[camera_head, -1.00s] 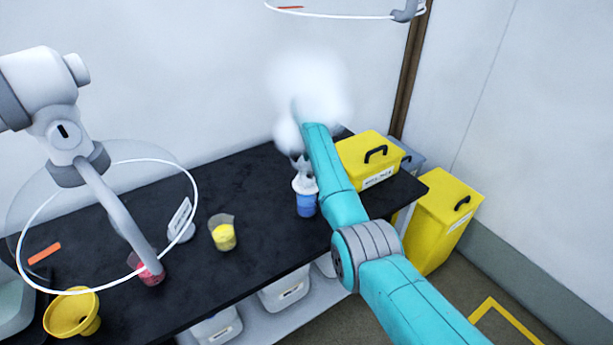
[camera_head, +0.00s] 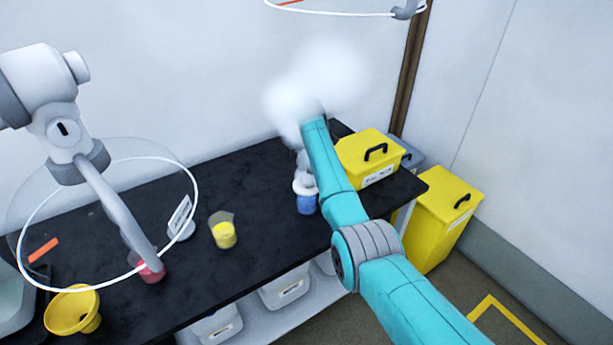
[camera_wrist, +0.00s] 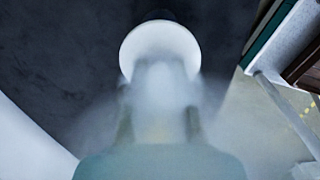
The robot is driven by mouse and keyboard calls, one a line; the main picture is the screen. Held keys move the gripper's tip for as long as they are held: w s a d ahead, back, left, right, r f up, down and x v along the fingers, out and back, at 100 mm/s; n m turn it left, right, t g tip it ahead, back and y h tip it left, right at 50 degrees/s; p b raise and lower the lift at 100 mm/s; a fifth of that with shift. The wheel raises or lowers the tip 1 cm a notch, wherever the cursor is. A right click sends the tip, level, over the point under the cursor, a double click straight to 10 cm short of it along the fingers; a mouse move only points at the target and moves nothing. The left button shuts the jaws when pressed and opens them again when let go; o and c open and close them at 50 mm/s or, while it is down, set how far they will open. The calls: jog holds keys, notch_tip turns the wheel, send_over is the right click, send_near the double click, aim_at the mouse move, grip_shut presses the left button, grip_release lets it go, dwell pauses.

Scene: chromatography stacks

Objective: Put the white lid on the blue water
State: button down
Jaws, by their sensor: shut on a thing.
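The blue water (camera_head: 306,205) is in a beaker on the black bench, below the end of my arm in the head view. The white lid (camera_head: 304,188) is right at the top of this beaker. I cannot tell whether it is fully seated. In the wrist view the lid (camera_wrist: 160,42) is a white disc just beyond the fingers, covering what is under it. My gripper (camera_wrist: 160,100) is shut on the lid, with its fingers blurred by white mist. In the head view my gripper (camera_head: 303,170) is small and partly hidden by my arm.
A beaker of yellow liquid (camera_head: 224,234) and a beaker of red liquid (camera_head: 152,272) stand to the left. A yellow funnel (camera_head: 72,312) is at the front left. A yellow box with a black handle (camera_head: 366,152) is close on the right. White mist (camera_head: 318,85) hangs behind my arm.

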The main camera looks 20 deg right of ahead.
jog(key=shift+f, duration=0.45)
dwell(0.4)
jog(key=c, duration=0.5)
grip_release()
jog(key=shift+r, duration=3.5)
